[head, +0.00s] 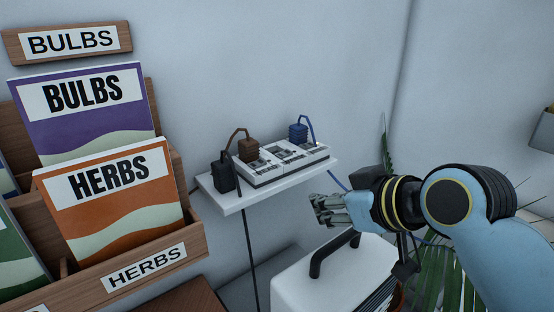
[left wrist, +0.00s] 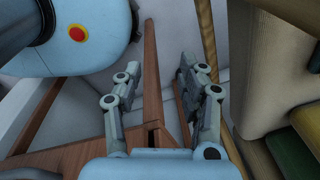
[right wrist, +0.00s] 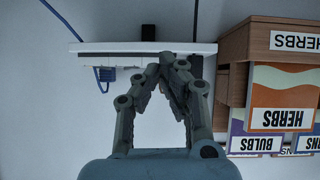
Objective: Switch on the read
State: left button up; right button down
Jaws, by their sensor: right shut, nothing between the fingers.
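A white power strip (head: 285,161) with grey sockets or switches lies on a small white wall shelf (head: 232,201). A brown plug (head: 248,149) and a blue plug (head: 298,133) sit on it, each with a cord. A black plug or adapter (head: 223,174) stands at its left end. Switch positions are too small to tell. My right gripper (head: 318,209) is shut and empty, in front of and right of the shelf, apart from the strip. In the right wrist view its fingertips (right wrist: 165,68) overlap the shelf edge. My left gripper (left wrist: 158,72) is open and empty, away from the strip.
A wooden rack (head: 150,265) with orange HERBS (head: 115,205) and purple BULBS (head: 88,105) packets stands left of the shelf. A white case (head: 305,285) with a black handle (head: 330,252) is below my right gripper. Palm leaves (head: 440,275) are at the right.

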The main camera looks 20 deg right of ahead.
jog(key=w+a+r+n+t+y, duration=0.1)
jog(key=w+a+r+t, duration=0.1)
jog(key=w+r, duration=0.6)
jog(key=shift+w+a+t+y, duration=0.25)
jog(key=shift+w+t+y, duration=0.15)
jog(key=shift+t, duration=0.4)
jog(key=shift+r, duration=0.1)
send_over(257, 163)
jog(key=s+d, duration=0.2)
notch_tip(257, 163, down, 2)
jog(key=shift+w+f, duration=0.1)
jog(key=shift+w, duration=0.05)
jog(key=f, duration=0.3)
jog(key=shift+w+f, duration=0.15)
jog(key=shift+w, duration=0.25)
jog(key=shift+f, duration=0.5)
jog(key=shift+d, duration=0.1)
